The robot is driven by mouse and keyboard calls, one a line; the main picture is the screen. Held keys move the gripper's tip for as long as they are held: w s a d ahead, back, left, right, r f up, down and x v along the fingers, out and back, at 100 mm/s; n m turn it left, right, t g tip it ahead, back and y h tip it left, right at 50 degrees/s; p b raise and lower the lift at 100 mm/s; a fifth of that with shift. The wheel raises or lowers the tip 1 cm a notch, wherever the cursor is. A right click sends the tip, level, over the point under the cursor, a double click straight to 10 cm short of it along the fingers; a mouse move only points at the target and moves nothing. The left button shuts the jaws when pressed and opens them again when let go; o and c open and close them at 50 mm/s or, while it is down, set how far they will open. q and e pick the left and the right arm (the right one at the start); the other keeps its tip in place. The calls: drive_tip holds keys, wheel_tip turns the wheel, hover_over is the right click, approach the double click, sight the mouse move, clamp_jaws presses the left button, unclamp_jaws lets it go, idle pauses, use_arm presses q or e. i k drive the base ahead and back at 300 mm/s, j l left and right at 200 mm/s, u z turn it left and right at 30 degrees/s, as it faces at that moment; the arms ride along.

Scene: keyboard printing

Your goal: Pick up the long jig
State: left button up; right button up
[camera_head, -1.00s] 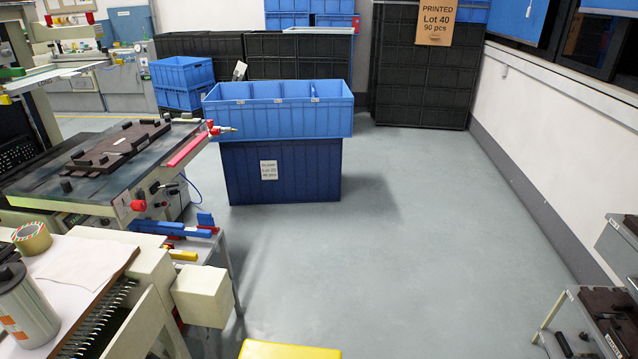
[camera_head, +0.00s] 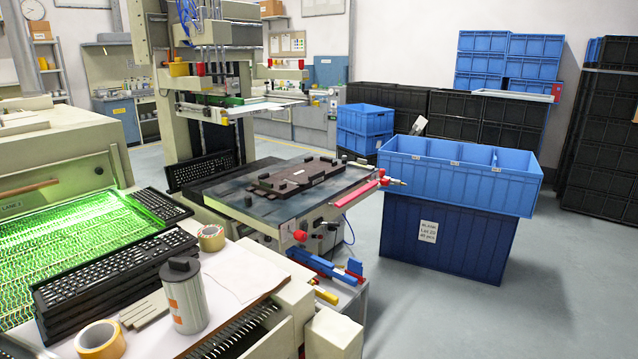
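A dark brown jig plate (camera_head: 300,176) with several raised blocks lies flat on the grey bed (camera_head: 262,206) of the printing machine, near the middle of the view. I cannot tell whether it is the long jig. Neither of my grippers shows in the head view, and nothing visible touches the plate.
Blue crates (camera_head: 460,175) stand right of the machine, with open floor (camera_head: 560,310) beside them. At front left, a stack of keyboards (camera_head: 110,275), a grey canister (camera_head: 184,296) and tape rolls (camera_head: 211,238) sit near a green-lit conveyor (camera_head: 70,235).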

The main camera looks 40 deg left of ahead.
sight(313, 170)
drive_tip(key=u, duration=1.35)
drive_tip(key=z, duration=0.85)
drive_tip(key=i+l+z, duration=0.15)
drive_tip(key=l, duration=0.3)
drive_tip(key=i+l+z, duration=0.15)
drive_tip(key=l, duration=0.3)
drive_tip(key=i+l+z, duration=0.15)
drive_tip(key=l, duration=0.25)
drive_tip(key=i+l+z, duration=0.15)
drive_tip(key=i+l+u, duration=0.1)
drive_tip(key=i, duration=0.4)
drive_tip(key=i+l+u, duration=0.1)
drive_tip(key=i+l, duration=0.15)
drive_tip(key=i, duration=0.2)
drive_tip(key=i+l+u, duration=0.15)
drive_tip(key=i, duration=0.35)
drive_tip(key=i+l+u, duration=0.1)
drive_tip(key=i+l, duration=0.3)
drive_tip(key=i+j+u, duration=0.25)
drive_tip(key=i+u, duration=0.15)
drive_tip(key=i+j+u, duration=0.1)
drive_tip(key=i+u, duration=0.3)
drive_tip(key=i, duration=0.15)
drive_tip(key=i+l+u, duration=0.1)
drive_tip(key=i+u, duration=0.3)
drive_tip(key=i+l+u, duration=0.2)
drive_tip(key=i+u, duration=0.2)
drive_tip(key=i, duration=0.15)
